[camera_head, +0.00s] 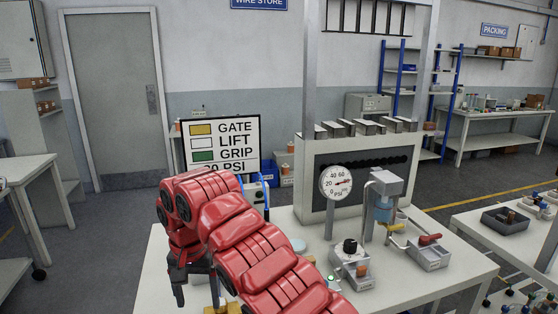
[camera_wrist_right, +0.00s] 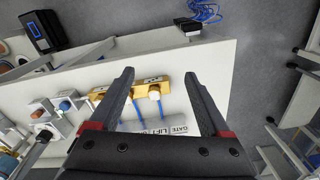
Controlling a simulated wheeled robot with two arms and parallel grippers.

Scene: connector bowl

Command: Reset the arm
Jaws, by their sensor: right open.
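My right arm, red, comes in from the bottom of the head view and bends down over the left part of the white workbench (camera_head: 152,270). Its black right gripper (camera_head: 196,288) points down, open, with nothing visible between the fingers. In the wrist view the open gripper (camera_wrist_right: 160,78) frames a brass block (camera_wrist_right: 135,92) with white fittings and blue tubes. The block lies beyond the fingers; I cannot tell the exact gap. A grey plate (camera_wrist_right: 172,135) marked LIFT and GATE is partly hidden by the gripper. My left gripper is not in view.
A pressure gauge (camera_head: 336,183) on a post, a stand with a blue cup (camera_head: 384,212), a black-knobbed unit (camera_head: 350,262) and a grey tray with a red lever (camera_head: 428,252) stand right of the arm. A sign (camera_head: 221,145) stands behind it.

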